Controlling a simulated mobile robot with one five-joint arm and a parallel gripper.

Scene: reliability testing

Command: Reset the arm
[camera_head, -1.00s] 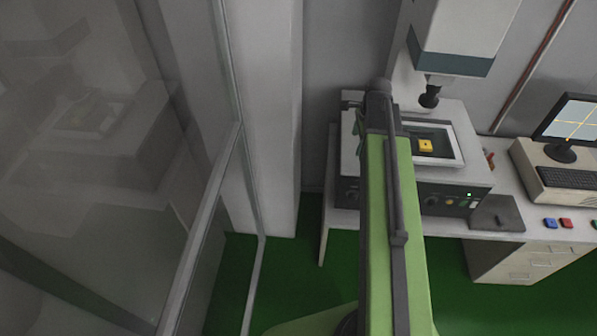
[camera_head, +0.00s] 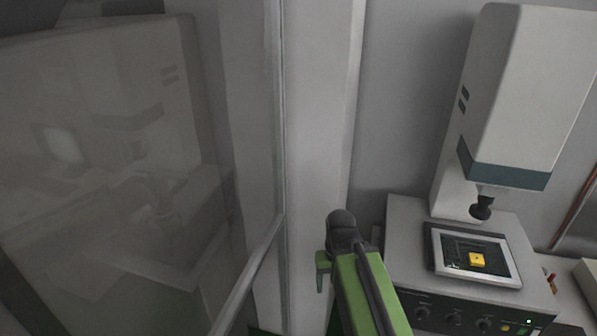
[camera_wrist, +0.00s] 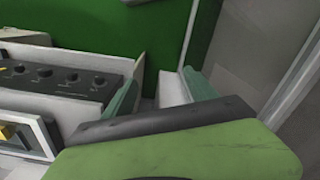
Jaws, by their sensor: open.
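My arm is green with a dark joint and rises from the bottom of the head view. My gripper (camera_head: 323,272) is at its far end, left of the machine and in front of the pale wall column; only one green finger shows clearly there. In the wrist view my gripper (camera_wrist: 162,90) has two green fingers spread well apart, with nothing between them. A white table leg or edge and green floor show beyond the gap.
A testing machine (camera_head: 515,100) stands at right, its dark probe above a framed bed (camera_head: 508,279) holding a yellow block (camera_head: 477,259). Its knob panel (camera_wrist: 60,78) is left in the wrist view. A glass panel (camera_head: 130,180) fills the left.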

